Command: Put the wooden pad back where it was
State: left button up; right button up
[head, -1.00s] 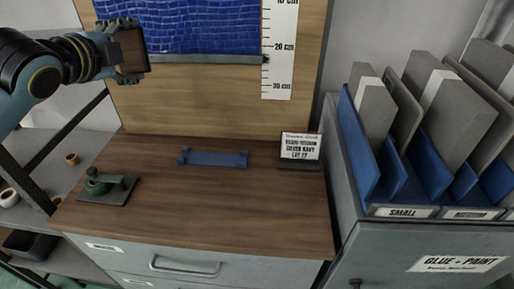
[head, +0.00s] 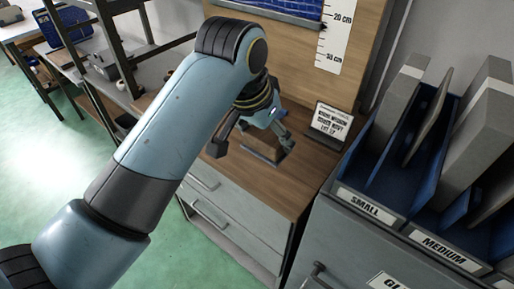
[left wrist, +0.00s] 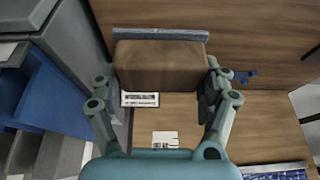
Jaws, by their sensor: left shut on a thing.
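The wooden pad (head: 262,149) is a brown block gripped by my left gripper (head: 250,146), above the wooden bench top near its right side. In the left wrist view the pad (left wrist: 160,66) lies between the two fingers of the left gripper (left wrist: 160,80), with a grey strip along its far edge. The rest of the holder is hidden by the pad and gripper. My right gripper is not in view.
A small lettered sign (head: 329,122) stands close right of the gripper. A ruled board (head: 337,40) rises behind the bench. A grey cabinet with blue dividers (head: 390,150) is at the right. Grey drawers (head: 225,205) are below the bench top.

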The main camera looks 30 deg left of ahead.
pick_arm(q)
jog(key=w+a+f, duration=0.4)
jog(key=a, duration=0.1)
jog(key=w+a+f+p, duration=0.1)
jog(key=w+a+f, duration=0.1)
jog(key=a, duration=0.1)
jog(key=shift+w+a+f, duration=0.15)
jog(key=shift+w+a, duration=0.1)
jog(key=shift+w, duration=0.1)
jog(key=shift+w+a+f, duration=0.1)
jog(key=shift+a+f, duration=0.05)
notch_tip(320, 180, down, 4)
jog(key=shift+f, duration=0.1)
jog(key=o, duration=1)
